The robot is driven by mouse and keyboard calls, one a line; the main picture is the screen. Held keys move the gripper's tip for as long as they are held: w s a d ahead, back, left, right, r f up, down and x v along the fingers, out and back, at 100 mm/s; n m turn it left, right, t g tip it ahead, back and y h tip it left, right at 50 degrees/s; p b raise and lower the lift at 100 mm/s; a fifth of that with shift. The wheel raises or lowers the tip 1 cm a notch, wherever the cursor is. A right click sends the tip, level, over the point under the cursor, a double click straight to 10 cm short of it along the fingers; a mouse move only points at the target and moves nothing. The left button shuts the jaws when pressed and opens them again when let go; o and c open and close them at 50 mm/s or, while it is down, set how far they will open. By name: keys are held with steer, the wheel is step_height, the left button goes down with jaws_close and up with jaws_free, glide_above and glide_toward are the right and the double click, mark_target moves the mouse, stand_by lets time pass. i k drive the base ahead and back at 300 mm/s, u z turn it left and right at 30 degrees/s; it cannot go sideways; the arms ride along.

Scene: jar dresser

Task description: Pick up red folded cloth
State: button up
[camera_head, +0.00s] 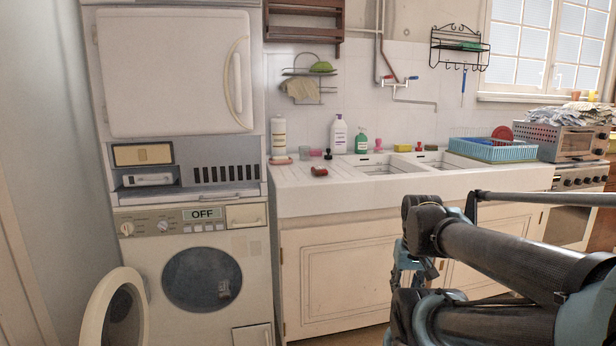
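A small red item (319,171) lies on the left drainboard of the white sink counter (370,199). It may be the red folded cloth, but it is too small to tell surely. My arm comes in from the lower right, in front of the sink cabinet. The blue-grey part at its near left end (408,268) seems to be my gripper, mostly hidden behind the arm links. It is below and to the right of the red item, well apart from it. Its fingers cannot be made out.
Several bottles (339,134) stand along the wall behind the red item. A blue dish rack (492,150) sits right of the basins. At left, a washing machine (190,245) has its round door (115,310) open. The drainboard's front is clear.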

mark_target(318, 171)
steer(key=u, duration=0.1)
steer(key=i, duration=1)
